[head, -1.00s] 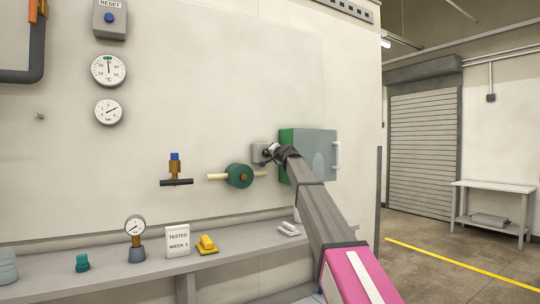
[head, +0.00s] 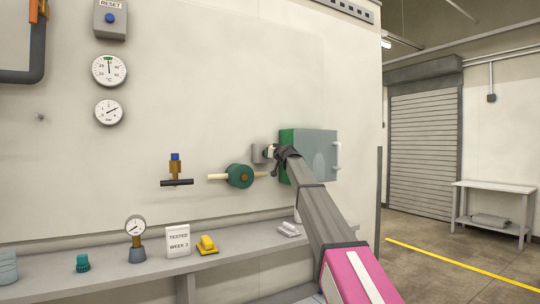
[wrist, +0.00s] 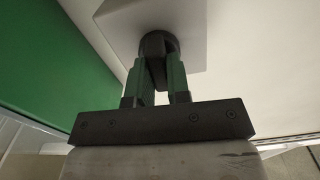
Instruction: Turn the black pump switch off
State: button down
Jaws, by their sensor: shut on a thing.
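The black pump switch (wrist: 154,44) shows in the wrist view as a dark round knob with a grip bar, on the face of a grey box. My gripper (wrist: 158,75) is shut on the switch's bar, one finger on each side. In the head view the grey switch box (head: 257,153) is on the wall, left of the green and grey cabinet. My gripper (head: 271,152) reaches it from the right, and the switch itself is hidden there. I cannot read any on or off mark.
A cabinet (head: 315,155) with a white handle stands close to the right of my gripper. A green round valve (head: 240,176) with a cream handle is at lower left. Below runs a shelf (head: 100,270) with a gauge, a sign and a yellow item.

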jog(key=shift+n, duration=0.6)
jog(key=c, duration=1.1)
grip_release()
jog(key=v, duration=1)
jog(key=shift+s+d, duration=0.25)
jog(key=shift+s, duration=0.1)
